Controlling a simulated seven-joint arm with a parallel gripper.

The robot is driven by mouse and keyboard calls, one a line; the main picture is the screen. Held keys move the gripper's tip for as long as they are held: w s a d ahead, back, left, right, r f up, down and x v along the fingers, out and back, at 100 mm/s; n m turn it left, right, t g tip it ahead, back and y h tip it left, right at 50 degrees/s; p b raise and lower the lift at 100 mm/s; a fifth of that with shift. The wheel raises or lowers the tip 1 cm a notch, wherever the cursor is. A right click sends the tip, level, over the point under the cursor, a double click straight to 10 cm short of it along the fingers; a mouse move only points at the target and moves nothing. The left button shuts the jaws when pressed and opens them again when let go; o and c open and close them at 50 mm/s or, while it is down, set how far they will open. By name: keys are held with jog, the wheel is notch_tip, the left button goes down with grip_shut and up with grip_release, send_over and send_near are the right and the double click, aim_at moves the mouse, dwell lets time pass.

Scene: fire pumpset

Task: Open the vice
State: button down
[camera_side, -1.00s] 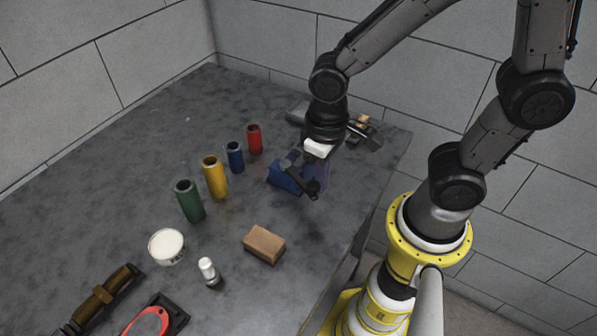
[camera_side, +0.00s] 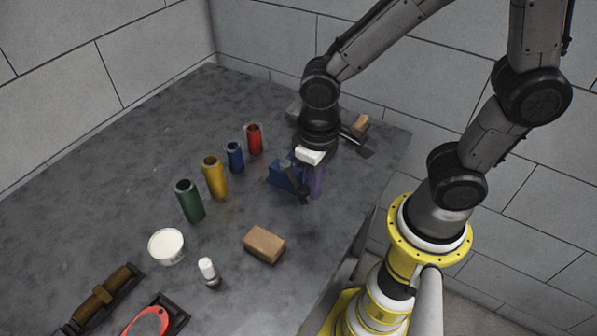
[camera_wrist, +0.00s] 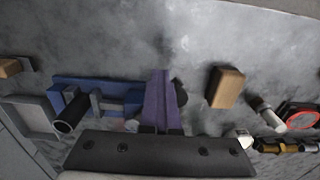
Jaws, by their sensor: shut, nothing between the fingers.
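The blue vice (camera_side: 280,174) stands on the grey bench toward the back right. Its dark handle (camera_side: 297,190) slants down across its near side. The vice's blue body also shows in the wrist view (camera_wrist: 85,83), left of the fingers, with grey jaw parts. My gripper (camera_side: 316,193) points down just right of the handle, its purple fingers together and empty. In the wrist view the shut fingers (camera_wrist: 160,82) stand at the vice's right end, with a dark rounded part (camera_wrist: 180,92) partly hidden beside them. I cannot tell whether the fingers touch the handle.
Red (camera_side: 254,139), blue (camera_side: 235,156), yellow (camera_side: 215,178) and green (camera_side: 189,200) cylinders stand in a row to the left. A brown block (camera_side: 263,245), white tub (camera_side: 166,247) and white-capped bottle (camera_side: 208,272) are nearer. Another block (camera_side: 361,123) lies behind my gripper.

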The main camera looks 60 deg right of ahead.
jog(key=shift+w+a, duration=0.1)
jog(key=shift+a, duration=0.05)
jog(key=shift+w+a, duration=0.6)
jog(key=shift+a, duration=0.2)
jog(key=shift+w+a, duration=0.6)
jog(key=shift+a, duration=0.2)
jog(key=shift+w, duration=0.1)
jog(key=shift+w+a, duration=0.6)
jog(key=shift+w, duration=0.3)
